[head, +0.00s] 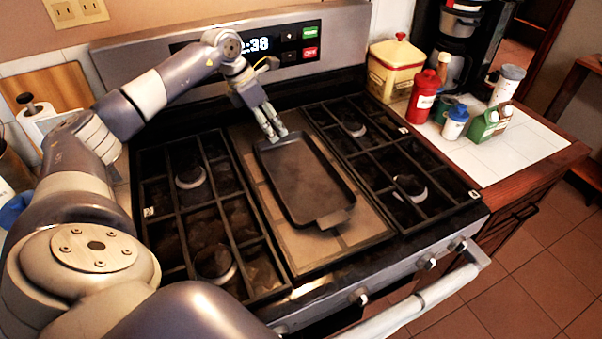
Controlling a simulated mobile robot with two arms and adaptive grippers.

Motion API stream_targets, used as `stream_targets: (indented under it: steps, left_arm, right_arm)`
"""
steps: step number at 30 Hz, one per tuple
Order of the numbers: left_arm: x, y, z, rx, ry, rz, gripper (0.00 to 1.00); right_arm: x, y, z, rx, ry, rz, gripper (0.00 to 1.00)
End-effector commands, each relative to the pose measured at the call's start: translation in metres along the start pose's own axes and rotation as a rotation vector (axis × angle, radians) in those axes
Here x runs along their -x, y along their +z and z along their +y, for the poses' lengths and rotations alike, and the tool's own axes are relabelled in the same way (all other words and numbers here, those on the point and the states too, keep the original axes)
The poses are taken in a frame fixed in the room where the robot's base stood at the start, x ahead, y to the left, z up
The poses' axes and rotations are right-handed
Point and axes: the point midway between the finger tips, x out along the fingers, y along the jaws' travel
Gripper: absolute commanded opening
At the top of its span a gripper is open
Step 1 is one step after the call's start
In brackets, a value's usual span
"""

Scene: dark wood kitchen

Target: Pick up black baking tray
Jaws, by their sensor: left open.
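The black baking tray (302,178) lies flat on the middle section of the stove top, between the two burner grates. A short tab handle shows at its near end. My left gripper (273,134) is at the tray's far edge, pointing down, with its fingertips at or just above the far left part of the rim. It is open; I cannot tell whether a finger touches the rim. My right gripper is not in view.
Black burner grates flank the tray on the left (203,235) and right (398,160). The stove's control panel (290,45) rises behind. A yellow canister (394,72), a red bottle (423,97) and other containers stand on the right counter. An oven handle (420,300) runs along the front.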

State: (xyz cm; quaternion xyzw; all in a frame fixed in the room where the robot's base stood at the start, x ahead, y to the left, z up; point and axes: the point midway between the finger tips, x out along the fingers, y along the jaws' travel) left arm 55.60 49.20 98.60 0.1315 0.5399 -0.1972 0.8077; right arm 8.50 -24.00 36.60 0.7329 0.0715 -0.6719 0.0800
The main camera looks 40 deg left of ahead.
Motion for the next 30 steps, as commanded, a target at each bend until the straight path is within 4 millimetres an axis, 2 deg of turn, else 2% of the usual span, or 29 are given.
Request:
stream_targets:
  steps: [1, 6, 14, 17, 21, 22, 30]
  left_arm:
    - [-0.007, -0.001, 0.0, 0.002, -0.003, 0.003, 0.53]
    - [-0.028, -0.001, 0.0, 0.001, -0.002, 0.002, 0.53]
    - [-0.032, -0.001, 0.001, 0.0, 0.0, 0.0, 0.53]
    - [-0.032, -0.001, 0.001, 0.0, 0.0, 0.0, 0.35]
    - [-0.032, -0.001, 0.001, 0.0, 0.0, 0.0, 0.03]
    - [-0.032, -0.001, 0.001, 0.0, 0.0, 0.0, 0.0]
    - [-0.03, -0.001, 0.001, -0.001, 0.001, -0.001, 0.0]
  right_arm:
    - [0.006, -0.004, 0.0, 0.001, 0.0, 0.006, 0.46]
    - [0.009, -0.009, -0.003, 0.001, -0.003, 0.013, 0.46]
    - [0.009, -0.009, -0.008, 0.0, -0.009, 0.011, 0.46]
    - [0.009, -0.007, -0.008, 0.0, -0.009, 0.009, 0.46]
    - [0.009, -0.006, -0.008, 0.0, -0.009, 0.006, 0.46]
    - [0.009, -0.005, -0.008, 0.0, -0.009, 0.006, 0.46]
    - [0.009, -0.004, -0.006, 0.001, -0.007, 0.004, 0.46]
